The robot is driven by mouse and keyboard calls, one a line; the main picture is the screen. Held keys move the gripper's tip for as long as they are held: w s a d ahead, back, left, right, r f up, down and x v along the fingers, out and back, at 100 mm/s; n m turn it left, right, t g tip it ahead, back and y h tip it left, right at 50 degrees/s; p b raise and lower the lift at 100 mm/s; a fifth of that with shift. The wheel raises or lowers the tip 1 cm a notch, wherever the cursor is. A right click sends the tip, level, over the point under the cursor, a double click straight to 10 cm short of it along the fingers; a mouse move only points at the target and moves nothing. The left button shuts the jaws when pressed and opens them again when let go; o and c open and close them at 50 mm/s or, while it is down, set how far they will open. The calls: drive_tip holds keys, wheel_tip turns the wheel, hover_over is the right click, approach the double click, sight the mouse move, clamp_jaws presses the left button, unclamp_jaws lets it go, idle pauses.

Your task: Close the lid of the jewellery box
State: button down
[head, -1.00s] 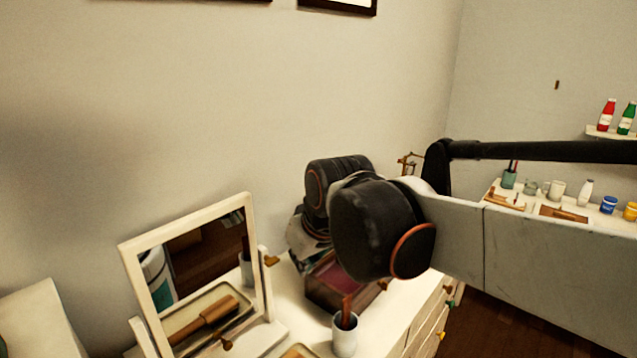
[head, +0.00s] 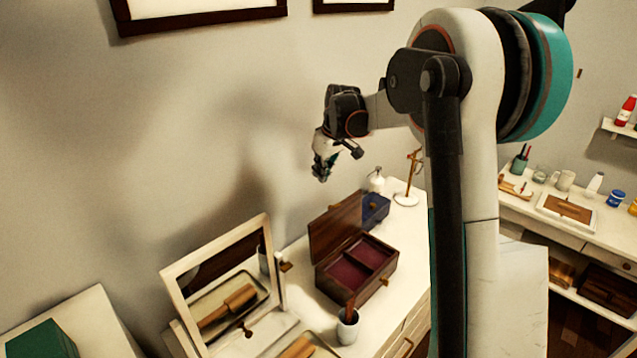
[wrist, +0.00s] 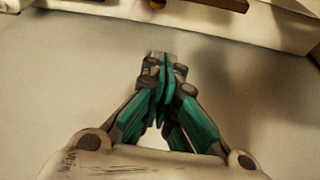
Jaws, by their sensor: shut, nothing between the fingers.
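The jewellery box (head: 372,283) is dark wood with a purple-lined, divided inside and stands on the white dresser. Its lid (head: 335,226) is raised, standing up at the back left side of the box. My gripper (head: 322,174) is in the air above and behind the box, near the wall, apart from the lid. In the wrist view, the teal fingers of my gripper (wrist: 167,75) are together with nothing between them. The box cannot be made out for certain in the wrist view.
A framed mirror (head: 220,285) stands left of the box. A cup with a brush (head: 347,328) is in front of it. A small blue box (head: 376,210), a white bottle (head: 376,182) and a jewellery stand (head: 407,196) are behind it. The wall is close behind the gripper.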

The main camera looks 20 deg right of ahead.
wheel_tip(320, 180, down, 10)
drive_tip(key=w+d, duration=0.1)
drive_tip(key=d, duration=0.1)
drive_tip(key=shift+w+f+p, duration=0.2)
drive_tip(key=shift+f+p, duration=0.05)
drive_tip(key=shift+p, duration=0.05)
idle(0.5)
drive_tip(key=shift+s, duration=0.1)
drive_tip(key=s+d+t+y+b, duration=0.25)
drive_tip(key=s+t+b, duration=0.2)
drive_tip(key=s, duration=0.25)
drive_tip(key=s+d+t+y+b, duration=0.1)
drive_tip(key=s+d+t+b, duration=0.25)
drive_tip(key=s+b, duration=0.25)
drive_tip(key=shift+s+d+f+b, duration=0.55)
drive_tip(key=shift+s+f+b, duration=1.1)
drive_tip(key=shift+f, duration=0.25)
drive_tip(key=shift+s+d+f+b, duration=0.55)
drive_tip(key=shift+s+f+b, duration=0.95)
drive_tip(key=shift+f+b, duration=0.35)
drive_tip(key=shift+s+d+f+b, duration=0.55)
drive_tip(key=shift+s+f+b, duration=1.1)
drive_tip(key=shift+f, duration=0.3)
